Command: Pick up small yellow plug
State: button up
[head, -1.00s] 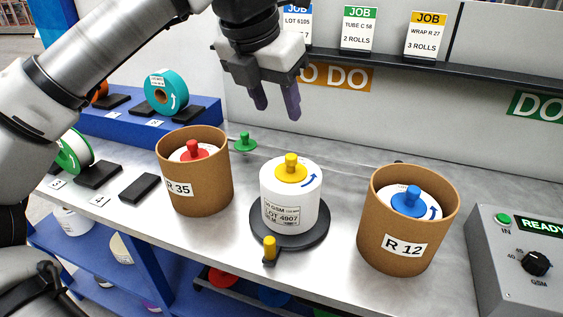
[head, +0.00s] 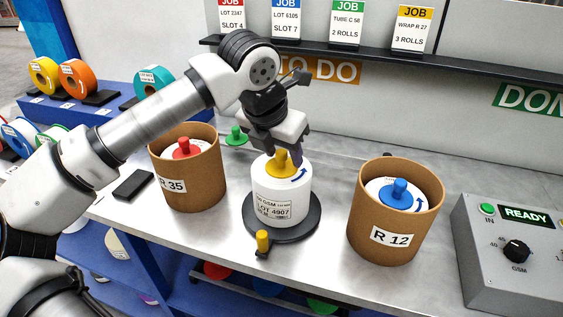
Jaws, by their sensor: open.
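The yellow plug (head: 280,167) sits on top of the upright white roll labelled LOT 4907 (head: 272,209). The roll stands on a black round base (head: 311,229). My gripper (head: 284,155) is directly above the roll, pointing down, with its open fingers at the plug's knob. The near finger and gripper body hide part of the plug, and I cannot tell whether the fingers touch it. A separate yellow peg (head: 263,240) stands on the base's front tab.
A brown R 35 tube (head: 196,194) with a red plug (head: 184,149) stands left. A brown R 12 tube (head: 392,253) with a blue plug (head: 399,191) stands right. A green plug (head: 235,135) lies behind. A grey control box (head: 483,260) is far right.

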jog(key=shift+c, duration=0.4)
grip_shut()
